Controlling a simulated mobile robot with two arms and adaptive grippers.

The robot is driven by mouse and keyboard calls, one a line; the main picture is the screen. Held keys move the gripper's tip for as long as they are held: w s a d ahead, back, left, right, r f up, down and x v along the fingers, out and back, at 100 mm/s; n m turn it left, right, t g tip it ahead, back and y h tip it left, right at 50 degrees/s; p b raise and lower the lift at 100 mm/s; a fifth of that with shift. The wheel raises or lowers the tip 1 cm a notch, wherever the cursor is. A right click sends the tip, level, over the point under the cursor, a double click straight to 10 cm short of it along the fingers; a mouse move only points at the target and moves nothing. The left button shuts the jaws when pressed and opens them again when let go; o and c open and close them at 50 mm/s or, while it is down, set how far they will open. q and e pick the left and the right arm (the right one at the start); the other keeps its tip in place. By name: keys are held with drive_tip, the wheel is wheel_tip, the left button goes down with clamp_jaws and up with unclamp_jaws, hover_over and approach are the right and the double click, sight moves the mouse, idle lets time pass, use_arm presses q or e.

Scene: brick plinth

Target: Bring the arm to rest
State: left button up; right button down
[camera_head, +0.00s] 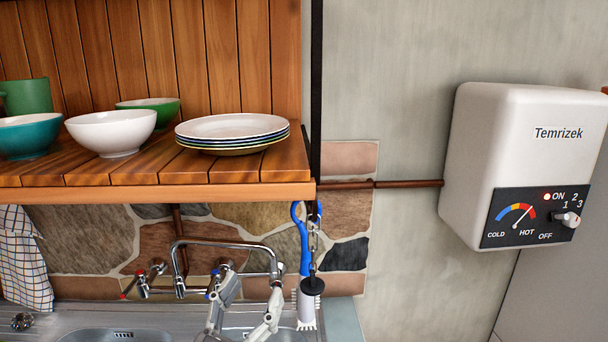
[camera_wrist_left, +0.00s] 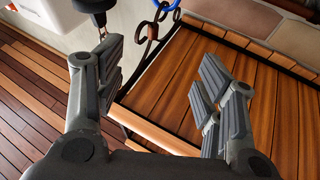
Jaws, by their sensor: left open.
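My left gripper (camera_head: 248,290) is low in the head view, in front of the sink and just left of the hanging brush. In the left wrist view my left gripper (camera_wrist_left: 160,78) has its two dark padded fingers spread wide apart, with nothing between them. The fingers point toward the wooden shelf and the hooks at its end. My right gripper is in neither view.
A wooden shelf (camera_head: 190,194) with bowls and stacked plates overhangs the sink (camera_head: 60,326). A tap (camera_head: 225,244), a blue-handled brush (camera_head: 304,260) and a black plug (camera_head: 312,286) are close to the gripper. A water heater (camera_head: 525,140) hangs at right.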

use_arm(q)
drive_tip(key=s+a+f+n+g+y, duration=0.25)
drive_tip(key=a+f+y, duration=0.25)
drive_tip(key=f, duration=0.3)
drive_tip(key=s+a+f+n+g+y, duration=0.1)
drive_tip(key=a+f+n+g+y, duration=0.25)
drive_tip(key=a+f, duration=0.35)
drive_tip(key=s+f+m+g, duration=0.2)
drive_tip(key=s+f+g, duration=0.9)
drive_tip(key=s+f, duration=0.9)
drive_tip(key=s+f+g+b, duration=0.2)
drive_tip(key=f+b, duration=0.9)
drive_tip(key=f, duration=2.4)
drive_tip(key=s+a+f+b, duration=0.1)
drive_tip(key=s+f+b, duration=0.3)
drive_tip(key=s+f, duration=0.5)
drive_tip(key=s+a+f+b, duration=0.2)
drive_tip(key=s+f+b, duration=0.3)
drive_tip(key=f, duration=1)
drive_tip(key=s, duration=0.3)
drive_tip(key=shift+s+m+g, duration=0.3)
drive_tip(key=shift+s+m, duration=0.1)
